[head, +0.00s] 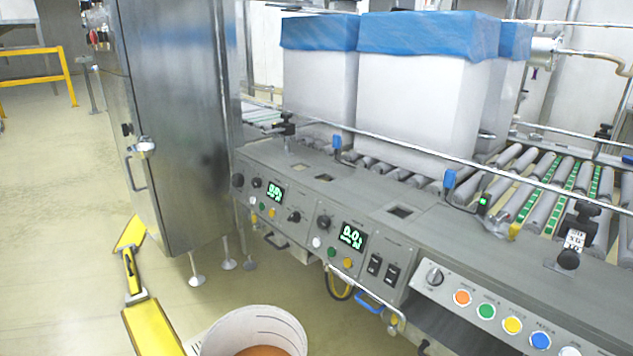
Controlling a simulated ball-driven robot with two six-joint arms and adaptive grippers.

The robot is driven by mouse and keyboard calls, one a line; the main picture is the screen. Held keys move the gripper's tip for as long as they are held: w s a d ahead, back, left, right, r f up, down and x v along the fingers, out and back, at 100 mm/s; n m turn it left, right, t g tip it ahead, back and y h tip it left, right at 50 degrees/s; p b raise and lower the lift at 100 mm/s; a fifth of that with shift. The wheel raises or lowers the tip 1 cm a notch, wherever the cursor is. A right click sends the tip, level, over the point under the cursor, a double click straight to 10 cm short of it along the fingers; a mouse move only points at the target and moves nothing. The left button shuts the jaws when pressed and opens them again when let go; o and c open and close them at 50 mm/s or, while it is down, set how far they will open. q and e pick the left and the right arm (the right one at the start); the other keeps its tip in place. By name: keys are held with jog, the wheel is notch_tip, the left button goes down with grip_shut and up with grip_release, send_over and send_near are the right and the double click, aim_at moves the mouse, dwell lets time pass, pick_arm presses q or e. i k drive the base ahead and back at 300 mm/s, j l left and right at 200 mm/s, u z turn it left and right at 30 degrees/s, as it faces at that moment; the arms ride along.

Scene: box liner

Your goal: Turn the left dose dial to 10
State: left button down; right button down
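The left dose panel is on the sloping grey console front, with a small green-lit display (275,192) whose digits are too small to read surely. A black round dial (256,182) sits just left of this display and looks like the left dose dial; its pointer setting cannot be read. Another black knob (237,180) is at the far left, and one (294,217) is lower right of the display. A second panel to the right has its own black dial (324,222) and display (351,236), apparently reading 0.0. Neither of my grippers is in view.
Below the panels are coloured buttons and a front rail with a blue handle (369,302). A steel cabinet (175,120) stands left of the console. White boxes (405,110) with blue liners stand on rollers behind. A white round container (255,325) is at the bottom.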

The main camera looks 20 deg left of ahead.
aim_at(256, 182)
jog(key=j+u, duration=0.2)
jog(key=u, duration=0.2)
jog(key=j+u, duration=0.2)
jog(key=u, duration=0.2)
jog(key=i+j+u, duration=0.1)
jog(key=u, duration=0.3)
